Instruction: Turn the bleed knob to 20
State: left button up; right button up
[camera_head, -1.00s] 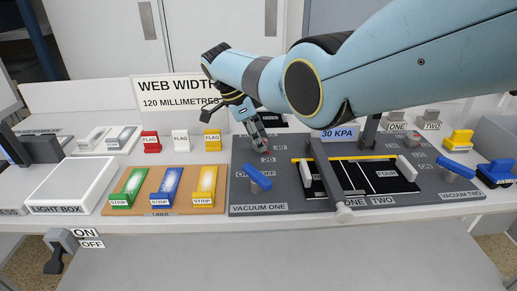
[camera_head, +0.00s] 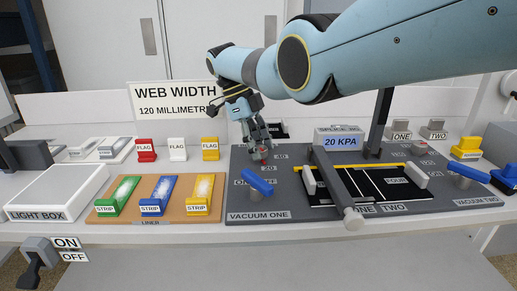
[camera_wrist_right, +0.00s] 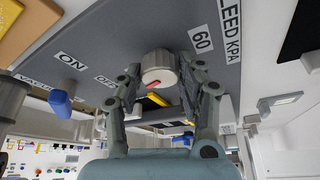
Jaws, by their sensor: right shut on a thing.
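The bleed knob (camera_wrist_right: 158,66) is a round pale grey knob with a red mark on its face, set in the grey panel beside the labels BLEED KPA and 60 (camera_wrist_right: 202,39). My right gripper (camera_wrist_right: 160,78) is shut on it, one finger on each side. In the head view my right gripper (camera_head: 261,152) reaches down to the panel beside the number 20 and largely covers the knob. The display (camera_head: 342,142) on the splice table reads 20 KPA. My left gripper is not in view.
Blue vacuum levers (camera_head: 257,182) stand near the knob at front left and at far right (camera_head: 468,172). A grey bar (camera_head: 335,185) crosses the black splice bed. The liner board (camera_head: 180,218) with coloured strips and a white light box (camera_head: 55,192) lie left.

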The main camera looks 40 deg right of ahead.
aim_at(248, 157)
dwell(0.3)
jog(key=o, duration=1.1)
jog(key=v, duration=0.7)
jog(key=shift+r, duration=0.25)
jog(key=shift+f, duration=0.1)
